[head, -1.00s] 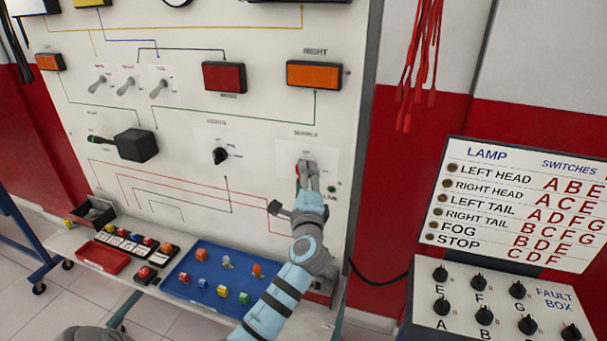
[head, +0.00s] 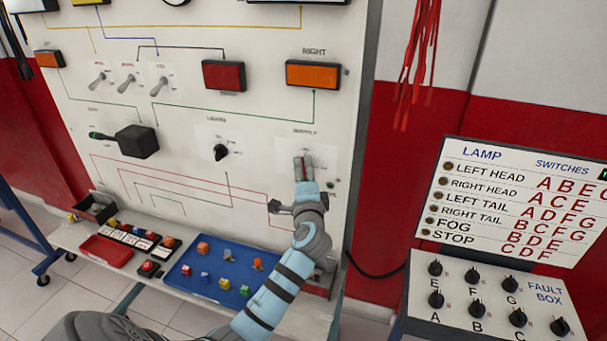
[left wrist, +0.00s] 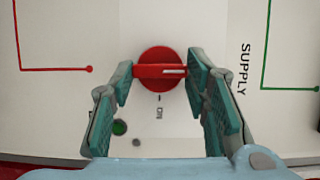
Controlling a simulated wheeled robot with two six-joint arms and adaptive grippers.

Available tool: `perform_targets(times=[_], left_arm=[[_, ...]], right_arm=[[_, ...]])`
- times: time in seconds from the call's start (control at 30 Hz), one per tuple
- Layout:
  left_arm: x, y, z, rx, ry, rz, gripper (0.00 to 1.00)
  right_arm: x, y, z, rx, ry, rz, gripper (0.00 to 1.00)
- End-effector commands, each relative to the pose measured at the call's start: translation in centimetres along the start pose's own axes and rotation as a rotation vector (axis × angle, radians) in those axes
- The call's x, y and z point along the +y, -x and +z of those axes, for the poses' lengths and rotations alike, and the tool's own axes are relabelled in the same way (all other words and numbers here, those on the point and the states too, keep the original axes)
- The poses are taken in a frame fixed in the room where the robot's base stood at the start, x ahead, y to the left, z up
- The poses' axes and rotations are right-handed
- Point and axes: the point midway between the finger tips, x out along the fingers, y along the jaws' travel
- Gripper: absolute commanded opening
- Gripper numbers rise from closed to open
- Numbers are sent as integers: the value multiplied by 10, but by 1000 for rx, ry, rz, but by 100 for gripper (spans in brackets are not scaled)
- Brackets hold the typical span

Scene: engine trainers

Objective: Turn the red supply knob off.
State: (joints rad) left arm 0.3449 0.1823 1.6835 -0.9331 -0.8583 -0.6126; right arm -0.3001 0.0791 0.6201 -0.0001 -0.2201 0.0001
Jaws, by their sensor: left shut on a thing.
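The red supply knob (left wrist: 149,82) is on the white panel, under the SUPPLY label. In the left wrist view its bar lies level, with the white pointer line toward the SUPPLY label. A small label, apparently ON, is below it in that view, off to the side of the pointer. My left gripper (head: 303,161) reaches up to the panel. It is shut on the knob, with a teal-padded finger at each end of the bar. In the head view the fingers hide most of the knob. My right gripper is not in view.
The black lights knob (head: 221,152) and a black box with a green-tipped lever (head: 136,142) are left of my gripper. A blue tray (head: 207,289) of small parts lies below. The fault box (head: 480,310) stands at the right. A small green light (left wrist: 120,128) is near the knob.

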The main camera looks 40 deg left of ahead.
Motion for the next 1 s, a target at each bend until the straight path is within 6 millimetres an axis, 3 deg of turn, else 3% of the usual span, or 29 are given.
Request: perform_targets(times=[0.07,0.1,0.23,0.53,0.63,1.0], left_arm=[[1,0,0,0,2,3,14],[1,0,0,0,2,3,44],[1,0,0,0,1,2,62],[0,1,0,0,0,1,62],[1,11,-1,2,1,1,62],[2,104,0,0,4,5,62]], right_arm=[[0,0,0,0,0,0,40],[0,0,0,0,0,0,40],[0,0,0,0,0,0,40],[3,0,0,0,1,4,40],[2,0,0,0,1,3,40],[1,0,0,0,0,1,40]])
